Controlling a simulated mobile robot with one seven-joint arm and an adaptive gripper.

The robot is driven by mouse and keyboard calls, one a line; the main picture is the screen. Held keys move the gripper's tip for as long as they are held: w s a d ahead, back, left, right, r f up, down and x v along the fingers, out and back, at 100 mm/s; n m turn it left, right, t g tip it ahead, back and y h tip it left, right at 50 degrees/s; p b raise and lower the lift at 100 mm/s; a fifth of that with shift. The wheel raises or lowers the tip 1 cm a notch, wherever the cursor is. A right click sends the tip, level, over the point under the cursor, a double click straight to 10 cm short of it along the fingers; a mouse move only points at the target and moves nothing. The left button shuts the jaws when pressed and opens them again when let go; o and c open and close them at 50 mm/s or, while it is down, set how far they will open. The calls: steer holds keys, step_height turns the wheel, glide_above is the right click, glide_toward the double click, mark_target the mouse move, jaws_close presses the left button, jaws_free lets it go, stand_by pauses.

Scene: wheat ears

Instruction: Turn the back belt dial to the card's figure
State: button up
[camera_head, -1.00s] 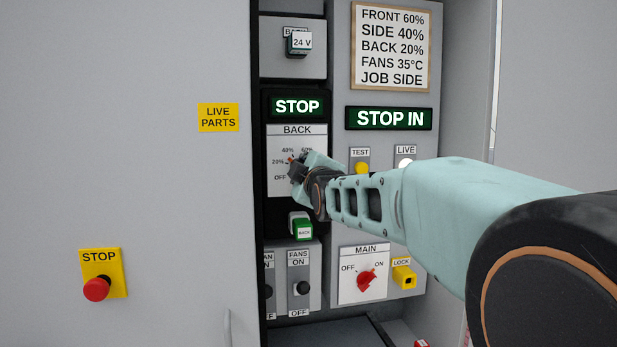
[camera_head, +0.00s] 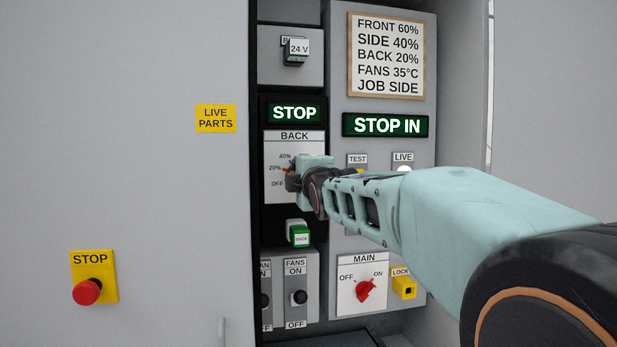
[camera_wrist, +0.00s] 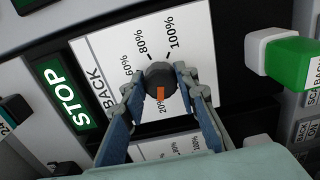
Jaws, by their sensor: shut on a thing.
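The back belt dial (camera_wrist: 160,73) is a dark round knob with an orange pointer, on the white BACK scale plate (camera_wrist: 185,45). In the wrist view the pointer lies toward the 20% mark. My gripper (camera_wrist: 163,88) is shut on the knob, with a finger on each side. In the head view my gripper (camera_head: 300,181) covers most of the dial; a bit of orange shows by the 20% label. The card (camera_head: 388,56) at upper right reads BACK 20%, among other lines.
A green BACK button (camera_head: 298,234) sits just below the dial. The lit STOP display (camera_head: 295,112) is above it. The red MAIN switch (camera_head: 365,290), yellow LOCK (camera_head: 403,287) and FANS switch (camera_head: 297,297) are lower down. A red STOP button (camera_head: 87,291) is on the left panel.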

steer(key=shift+r, duration=0.1)
steer(key=o, duration=1.2)
steer(key=shift+c, duration=0.2)
steer(key=v, duration=1.2)
